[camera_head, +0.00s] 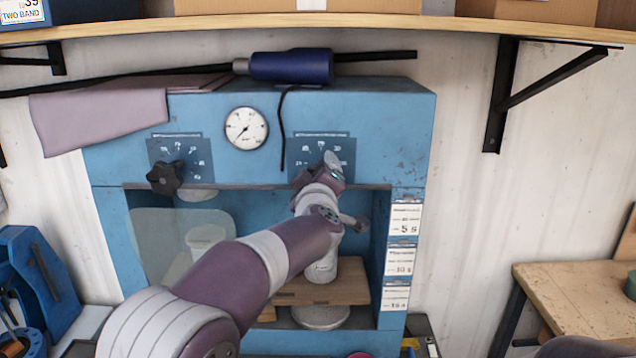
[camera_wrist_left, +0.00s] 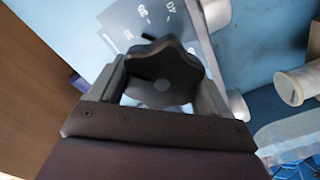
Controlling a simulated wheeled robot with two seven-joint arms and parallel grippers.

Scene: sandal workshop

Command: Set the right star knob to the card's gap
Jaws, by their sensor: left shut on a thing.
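The right star knob is black and lobed; it shows in the left wrist view (camera_wrist_left: 165,72) between both fingers of my left gripper (camera_wrist_left: 165,88), which is shut on it. In the head view my left gripper (camera_head: 332,168) is at the right dial plate (camera_head: 303,150) on the blue press (camera_head: 385,120), and it hides the knob. The dial numbers show beside the knob in the wrist view (camera_wrist_left: 150,22), partly covered. White cards (camera_head: 404,218) with large printed values hang down the press's right post; their small print is unreadable. My right gripper is out of view.
A left star knob (camera_head: 165,178) and a round gauge (camera_head: 246,128) are on the press front. A clear shield (camera_head: 165,240) hangs at the opening's left. A blue tool (camera_head: 290,66) lies on top. A shelf (camera_head: 450,27) runs above; a wooden table (camera_head: 570,285) stands right.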

